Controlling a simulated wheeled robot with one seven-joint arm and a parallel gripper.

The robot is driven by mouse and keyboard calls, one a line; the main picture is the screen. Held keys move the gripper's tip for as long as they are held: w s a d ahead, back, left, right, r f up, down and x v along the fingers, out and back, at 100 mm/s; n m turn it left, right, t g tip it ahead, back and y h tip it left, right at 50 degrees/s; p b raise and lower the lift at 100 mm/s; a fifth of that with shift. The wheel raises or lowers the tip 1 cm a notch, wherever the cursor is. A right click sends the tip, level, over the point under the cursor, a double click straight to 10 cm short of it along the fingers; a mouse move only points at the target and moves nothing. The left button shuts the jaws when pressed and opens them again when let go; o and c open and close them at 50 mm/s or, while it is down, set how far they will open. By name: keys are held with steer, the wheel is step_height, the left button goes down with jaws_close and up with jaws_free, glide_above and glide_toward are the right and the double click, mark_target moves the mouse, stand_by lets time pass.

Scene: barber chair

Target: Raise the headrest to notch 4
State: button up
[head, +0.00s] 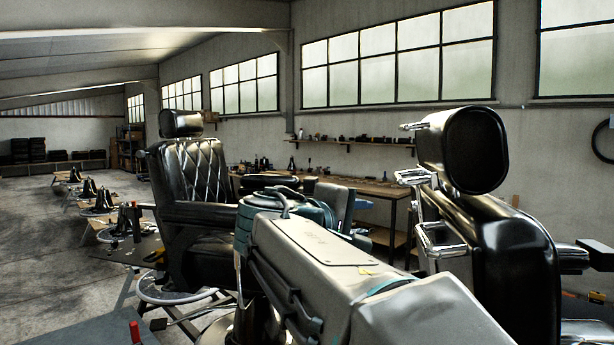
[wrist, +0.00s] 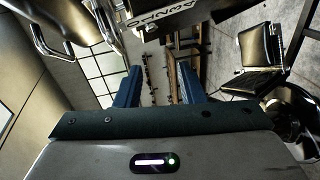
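A barber chair stands close on the right of the head view, with a black padded headrest (head: 474,150) above its dark back (head: 515,255). Chrome bars and brackets (head: 432,235) are on the headrest's left side. Bent chrome bars (wrist: 68,48) show at the upper left. My gripper (wrist: 158,82) has its two blue fingers apart with no chair part between them. It is below the digit plate in the picture. I cannot tell the headrest's notch.
A second black barber chair (head: 195,180) with its own headrest (head: 182,123) stands at the left. A workbench (head: 365,190) with tools and a wall shelf (head: 350,142) are behind. My arm fills the lower middle of the head view. The floor at far left is partly clear.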

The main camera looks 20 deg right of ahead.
mark_target(399, 175)
step_height(399, 175, up, 6)
steer(key=h, duration=0.2)
steer(key=p+x, duration=0.1)
steer(key=x, duration=0.3)
steer(key=p+x, duration=0.1)
steer(key=x, duration=0.4)
steer(key=p+x, duration=0.1)
steer(key=x, duration=0.4)
steer(key=shift+w+d+f+p, duration=0.1)
steer(key=shift+w+f+p, duration=0.15)
steer(key=shift+p, duration=0.15)
